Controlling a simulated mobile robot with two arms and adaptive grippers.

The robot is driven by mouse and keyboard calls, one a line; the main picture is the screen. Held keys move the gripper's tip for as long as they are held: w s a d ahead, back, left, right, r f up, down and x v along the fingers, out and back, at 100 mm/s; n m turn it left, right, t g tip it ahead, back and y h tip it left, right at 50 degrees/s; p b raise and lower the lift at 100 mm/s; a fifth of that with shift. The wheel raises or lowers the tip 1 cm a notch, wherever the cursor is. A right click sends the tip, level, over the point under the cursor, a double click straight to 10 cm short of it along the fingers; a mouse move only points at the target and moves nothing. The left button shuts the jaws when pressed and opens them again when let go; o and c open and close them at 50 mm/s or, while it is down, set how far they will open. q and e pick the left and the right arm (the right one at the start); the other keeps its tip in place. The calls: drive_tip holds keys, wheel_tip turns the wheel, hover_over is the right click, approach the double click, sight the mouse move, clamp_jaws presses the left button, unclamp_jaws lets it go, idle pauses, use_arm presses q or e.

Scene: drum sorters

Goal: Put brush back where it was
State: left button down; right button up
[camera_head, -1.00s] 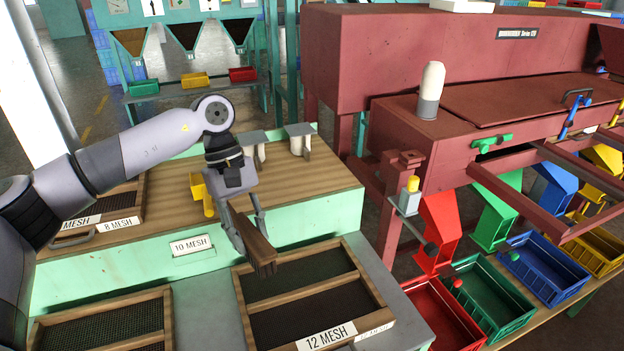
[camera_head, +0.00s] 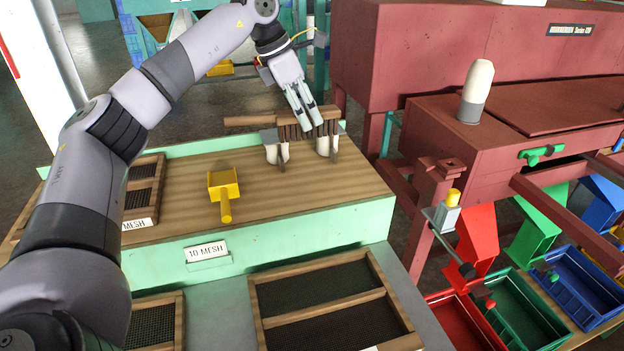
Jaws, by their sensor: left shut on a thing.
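The brush (camera_head: 250,121) has a brown wooden handle and dark bristles along its right part. My left gripper (camera_head: 307,124) is shut on the brush, with its fingers pointing down over the bristle part. The brush lies level, handle to the left, right above two holders, the left holder (camera_head: 276,150) and the right holder (camera_head: 327,146), at the back of the wooden tabletop. I cannot tell whether the brush rests on the holders or is a little above them. My right gripper is not in view.
A yellow scoop (camera_head: 224,190) lies on the wooden tabletop (camera_head: 330,190). Framed mesh screens (camera_head: 330,296) lie in front, below the 10 MESH label (camera_head: 206,251). A red machine (camera_head: 450,150) with a white-topped cylinder (camera_head: 476,90) stands close on the right.

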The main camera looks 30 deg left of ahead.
use_arm(q)
wheel_tip(320, 180, down, 16)
drive_tip(key=p, duration=0.2)
drive_tip(key=shift+r+p, duration=0.25)
drive_tip(key=shift+p, duration=0.15)
drive_tip(key=shift+a+f, duration=0.1)
drive_tip(key=shift+f, duration=0.3)
drive_tip(key=shift+f, duration=0.1)
drive_tip(key=c, duration=1.1)
unclamp_jaws()
